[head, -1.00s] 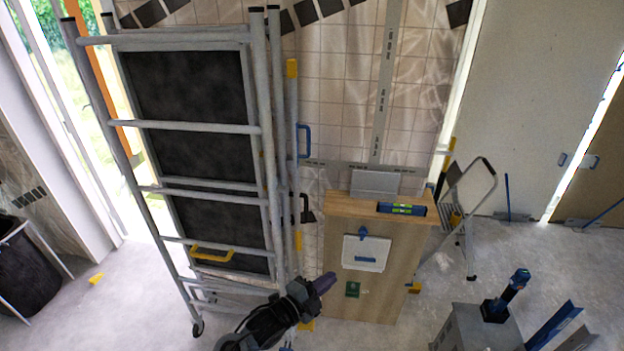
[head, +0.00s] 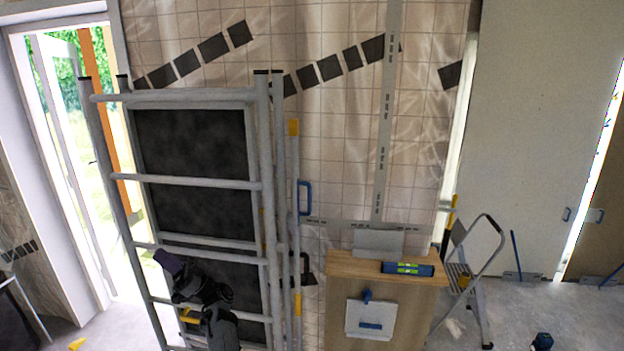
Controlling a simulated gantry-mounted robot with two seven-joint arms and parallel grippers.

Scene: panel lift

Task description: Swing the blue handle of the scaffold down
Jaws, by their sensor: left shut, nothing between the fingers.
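The grey metal scaffold (head: 198,184) stands upright at the left, with dark panels behind its rungs. The blue handle (head: 306,197) is a small upright loop beside a thin pole with yellow parts (head: 294,127), just right of the scaffold's right-hand posts. My left gripper (head: 167,263) has dark purple fingers and is shut and empty. It shows in front of the scaffold's lower part, below and left of the blue handle and well apart from it. My left arm covers part of the lower rungs and of a yellow handle (head: 188,316). My right gripper is not in view.
A wooden cabinet (head: 345,272) with a blue spirit level (head: 407,268) on top stands right of the pole. A folding step ladder (head: 478,270) is beyond it. A tiled wall (head: 340,130) is behind.

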